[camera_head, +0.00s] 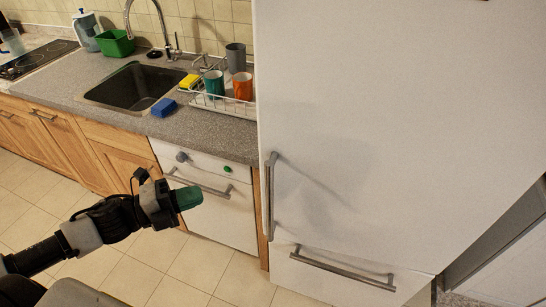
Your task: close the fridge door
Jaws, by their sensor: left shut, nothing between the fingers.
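The white fridge door (380,130) fills the right half of the view, with a vertical grey handle (270,195) near its left edge. The door looks about flush with the drawer front below it; I cannot tell whether a narrow gap is left. My left gripper (188,198) has green fingertips and is shut and empty. It is to the left of the fridge handle, apart from it, in front of the white dishwasher. My right gripper is not in view.
The dishwasher (225,208) with a grey bar handle is left of the fridge. Below the fridge door is a drawer (330,290) with a horizontal handle. The counter (215,130) carries a sink and a dish rack with cups. The tiled floor (180,265) in front is clear.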

